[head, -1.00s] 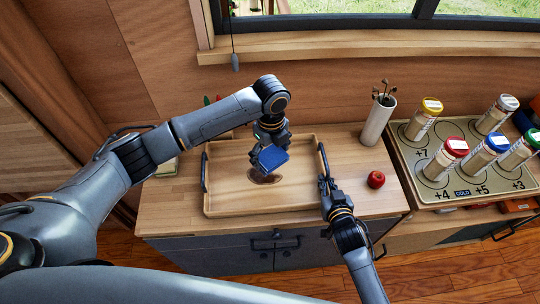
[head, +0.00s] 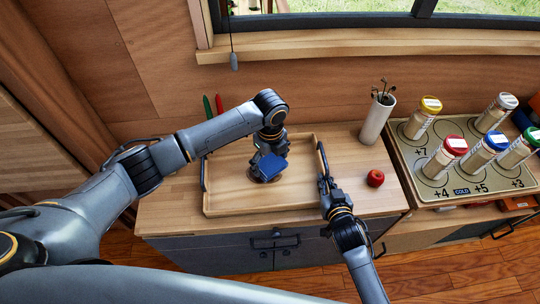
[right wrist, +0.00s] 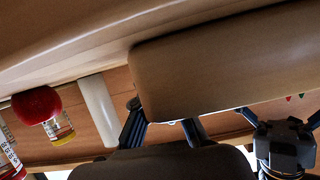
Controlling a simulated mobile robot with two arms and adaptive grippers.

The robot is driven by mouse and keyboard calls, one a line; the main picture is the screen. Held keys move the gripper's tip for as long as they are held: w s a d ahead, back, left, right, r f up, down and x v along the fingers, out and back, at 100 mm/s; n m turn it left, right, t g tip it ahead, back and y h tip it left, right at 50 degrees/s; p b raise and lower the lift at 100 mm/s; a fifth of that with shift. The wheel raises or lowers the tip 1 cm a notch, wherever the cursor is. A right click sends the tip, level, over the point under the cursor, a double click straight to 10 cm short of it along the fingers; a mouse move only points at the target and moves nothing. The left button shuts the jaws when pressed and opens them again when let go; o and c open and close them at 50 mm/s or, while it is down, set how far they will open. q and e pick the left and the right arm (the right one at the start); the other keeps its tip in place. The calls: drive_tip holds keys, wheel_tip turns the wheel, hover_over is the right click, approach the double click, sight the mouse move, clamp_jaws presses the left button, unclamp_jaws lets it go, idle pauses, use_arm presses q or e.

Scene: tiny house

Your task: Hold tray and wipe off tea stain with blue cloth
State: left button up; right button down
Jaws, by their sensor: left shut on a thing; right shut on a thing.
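The wooden tray (head: 230,206) lies on the cabinet top, with dark handles at its left and right ends. My right gripper (head: 325,184) is shut on the tray's right handle (head: 322,160); in the right wrist view its fingers (right wrist: 165,125) reach up beside the tray's edge (right wrist: 225,65). My left gripper (head: 266,150) is shut on the blue cloth (head: 270,167) and holds it low over the middle of the tray. The brown tea stain (head: 256,177) is mostly hidden under the cloth, with an edge showing. I cannot tell whether the cloth touches the tray.
A board (head: 430,188) with several capped jars is at the right. Red and green sticks (head: 213,104) stand behind my left arm.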

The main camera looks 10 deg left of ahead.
sight(270, 163)
use_arm(q)
wheel_tip(270, 163, down, 4)
drive_tip(key=shift+r, duration=0.1)
drive_tip(key=shift+s+a, duration=0.1)
drive_tip(key=shift+a, duration=0.25)
drive_tip(key=shift+c, duration=0.5)
drive_tip(key=shift+s+a, duration=0.3)
drive_tip(key=shift+a, duration=0.45)
drive_tip(key=shift+s+a, duration=0.25)
drive_tip(key=shift+a, duration=0.5)
drive_tip(key=d, duration=0.2)
drive_tip(key=w+d, duration=0.1)
drive_tip(key=d, duration=0.1)
drive_tip(key=shift+w, duration=0.15)
drive_tip(key=shift+a+r, duration=0.15)
drive_tip(key=shift+r, duration=3.85)
